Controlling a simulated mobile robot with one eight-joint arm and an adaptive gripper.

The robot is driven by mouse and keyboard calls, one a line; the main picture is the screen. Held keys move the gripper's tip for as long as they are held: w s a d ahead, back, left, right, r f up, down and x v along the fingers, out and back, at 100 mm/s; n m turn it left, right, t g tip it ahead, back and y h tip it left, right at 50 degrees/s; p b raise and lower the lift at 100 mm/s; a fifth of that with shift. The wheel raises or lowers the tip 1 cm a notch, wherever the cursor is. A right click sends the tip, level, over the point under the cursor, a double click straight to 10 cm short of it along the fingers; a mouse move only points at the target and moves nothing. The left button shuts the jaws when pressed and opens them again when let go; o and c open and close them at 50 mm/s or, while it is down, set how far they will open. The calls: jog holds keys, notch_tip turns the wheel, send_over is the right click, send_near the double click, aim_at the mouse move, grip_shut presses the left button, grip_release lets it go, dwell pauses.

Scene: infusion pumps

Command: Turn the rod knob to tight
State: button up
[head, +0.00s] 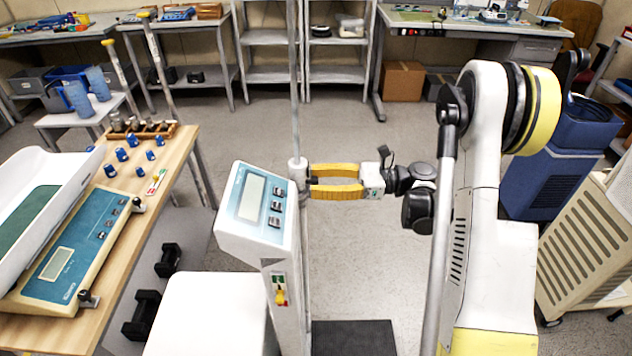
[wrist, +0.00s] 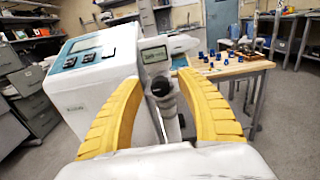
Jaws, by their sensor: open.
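A tall thin metal rod (head: 295,80) rises behind the scale head and passes through a pale collar (head: 297,168). In the wrist view a dark grey round knob (wrist: 161,88) shows end-on, framed between my yellow fingers. My gripper (head: 313,181) is open and level, just right of the rod below the collar. Its fingertips (wrist: 160,80) lie either side of the knob in the wrist view; I see no contact, and depth is hard to tell. The scale head (head: 252,205) with a display stands left of my gripper and also shows in the wrist view (wrist: 95,75).
The scale column carries a green, red and yellow marker (head: 280,290). A wooden table (head: 170,165) at left holds a baby scale (head: 70,255) and several blue weights (head: 122,154). A white box-like seat (head: 210,315) stands in front. The floor behind my gripper is clear.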

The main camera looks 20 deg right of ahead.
grip_shut()
jog(key=m+b, duration=0.1)
jog(key=m, duration=0.1)
jog(key=shift+f+m, duration=0.1)
jog(key=shift+m, duration=1.2)
grip_release()
jog(key=v, duration=1.2)
